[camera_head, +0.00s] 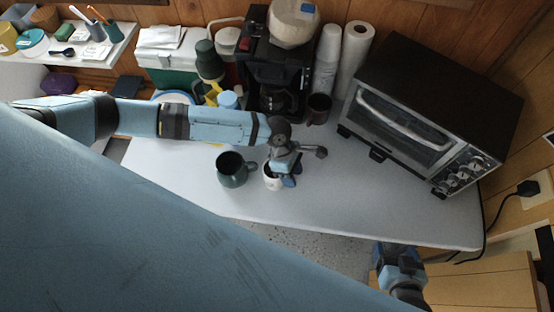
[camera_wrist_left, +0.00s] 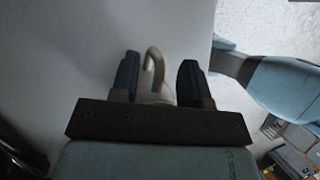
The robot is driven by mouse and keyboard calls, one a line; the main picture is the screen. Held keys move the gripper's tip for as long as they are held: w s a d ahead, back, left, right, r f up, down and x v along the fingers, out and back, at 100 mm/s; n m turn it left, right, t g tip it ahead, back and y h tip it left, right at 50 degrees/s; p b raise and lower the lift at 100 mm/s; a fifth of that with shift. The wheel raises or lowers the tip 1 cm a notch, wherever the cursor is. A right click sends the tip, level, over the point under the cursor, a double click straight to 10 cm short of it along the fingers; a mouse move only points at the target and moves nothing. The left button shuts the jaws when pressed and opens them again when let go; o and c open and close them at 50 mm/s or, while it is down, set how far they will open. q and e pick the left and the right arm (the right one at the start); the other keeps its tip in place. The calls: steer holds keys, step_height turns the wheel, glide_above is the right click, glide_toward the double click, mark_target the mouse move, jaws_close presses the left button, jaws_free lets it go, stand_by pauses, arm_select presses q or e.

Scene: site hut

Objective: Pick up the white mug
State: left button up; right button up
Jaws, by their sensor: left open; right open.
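The white mug (camera_head: 271,182) stands on the light table (camera_head: 330,200), partly hidden beneath my left gripper (camera_head: 285,177). In the left wrist view the mug (camera_wrist_left: 154,72) shows its handle between the two fingers of my left gripper (camera_wrist_left: 159,75). These fingers are open and apart, one on each side of the handle. I cannot tell whether they touch the mug. My right gripper (camera_head: 398,258) is low at the right, beyond the table's front edge and away from the mug. Its fingers are hard to make out.
A dark green mug (camera_head: 231,170) stands close to the left of the white mug. Behind are a coffee maker (camera_head: 275,75), a dark mug (camera_head: 318,108) and stacked cups (camera_head: 327,60). A toaster oven (camera_head: 420,105) fills the right. The table's front middle is clear.

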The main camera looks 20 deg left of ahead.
arm_select(q)
jaws_close()
stand_by(0.3)
